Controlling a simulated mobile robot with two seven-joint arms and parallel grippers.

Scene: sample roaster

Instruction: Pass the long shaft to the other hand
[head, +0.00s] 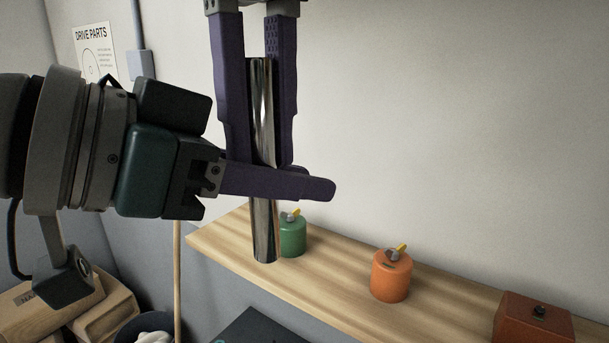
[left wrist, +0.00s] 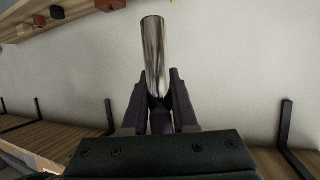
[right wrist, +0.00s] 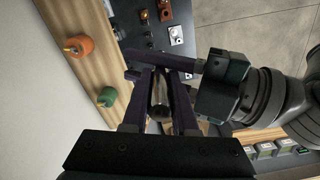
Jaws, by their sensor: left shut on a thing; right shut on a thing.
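The long shaft (head: 263,230) is a shiny metal rod, held upright above the shelf in the head view. My right gripper (head: 262,162) comes down from the top and is shut on the shaft's upper part. My left gripper (head: 318,187) comes in level from the left and is shut on the shaft just below the right fingertips. Its fingers hide that stretch of the rod. The lower end hangs free. In the left wrist view the shaft (left wrist: 154,50) sticks out between the fingers; in the right wrist view it (right wrist: 157,92) is seen nearly end-on.
A wooden shelf (head: 330,297) runs behind and below the shaft. It bears a green canister (head: 292,238), an orange canister (head: 390,278) and a red-brown box (head: 532,322). A poster (head: 95,50) hangs at the upper left. Wooden blocks (head: 50,305) lie at the lower left.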

